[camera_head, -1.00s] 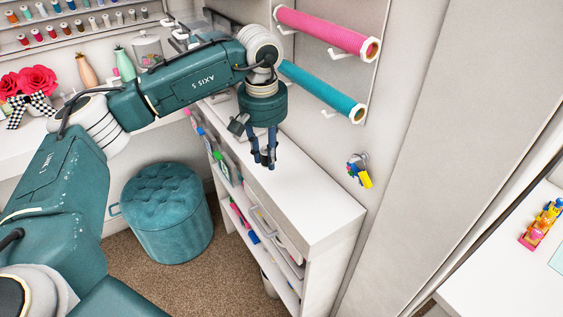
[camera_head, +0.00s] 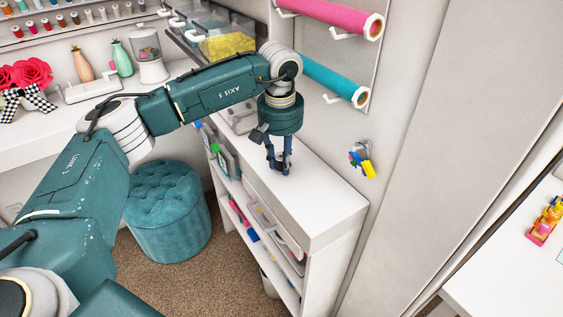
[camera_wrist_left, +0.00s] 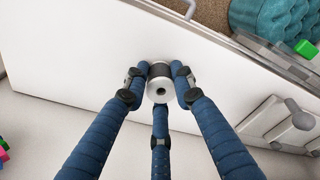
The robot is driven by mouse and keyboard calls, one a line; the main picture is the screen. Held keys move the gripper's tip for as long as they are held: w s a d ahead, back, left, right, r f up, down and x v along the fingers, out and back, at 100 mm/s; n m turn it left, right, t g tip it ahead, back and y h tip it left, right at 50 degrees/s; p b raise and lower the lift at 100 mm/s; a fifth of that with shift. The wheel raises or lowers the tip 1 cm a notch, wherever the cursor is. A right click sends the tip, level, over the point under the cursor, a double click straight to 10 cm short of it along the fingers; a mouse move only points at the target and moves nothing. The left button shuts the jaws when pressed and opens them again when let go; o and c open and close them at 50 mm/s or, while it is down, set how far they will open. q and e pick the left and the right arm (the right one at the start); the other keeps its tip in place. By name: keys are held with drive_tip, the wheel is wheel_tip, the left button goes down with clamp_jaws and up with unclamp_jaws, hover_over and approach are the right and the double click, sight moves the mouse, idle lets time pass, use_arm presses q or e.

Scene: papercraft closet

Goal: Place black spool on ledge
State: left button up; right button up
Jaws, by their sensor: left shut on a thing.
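The black spool (camera_wrist_left: 159,71) has white ends and dark thread. My left gripper (camera_head: 279,168) is shut on it, with its blue fingers around the spool in the left wrist view (camera_wrist_left: 160,88). The spool is hard to make out between the fingers in the head view. The gripper points down over the white top (camera_head: 318,205) of the low shelf unit. I cannot tell whether the spool touches that top. Narrow white ledges (camera_head: 70,33) with several coloured spools are on the wall at the upper left. My right gripper is out of view.
A pink roll (camera_head: 335,18) and a teal roll (camera_head: 335,80) stick out on the wall right of my gripper. Small coloured tools (camera_head: 362,160) hang below them. A teal tufted stool (camera_head: 167,210) stands left of the shelf unit. The front of the shelf top is clear.

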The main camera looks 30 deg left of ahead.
sight(281, 159)
use_arm(q)
drive_tip(key=shift+s+f, duration=0.1)
drive_tip(key=shift+f, duration=0.05)
drive_tip(key=o, duration=0.9)
drive_tip(key=shift+r, duration=0.4)
wheel_tip(281, 159, up, 12)
drive_tip(key=b, duration=0.1)
drive_tip(key=shift+s+d+f+b, duration=0.2)
drive_tip(key=shift+s+b, duration=0.15)
drive_tip(key=shift+s, duration=0.1)
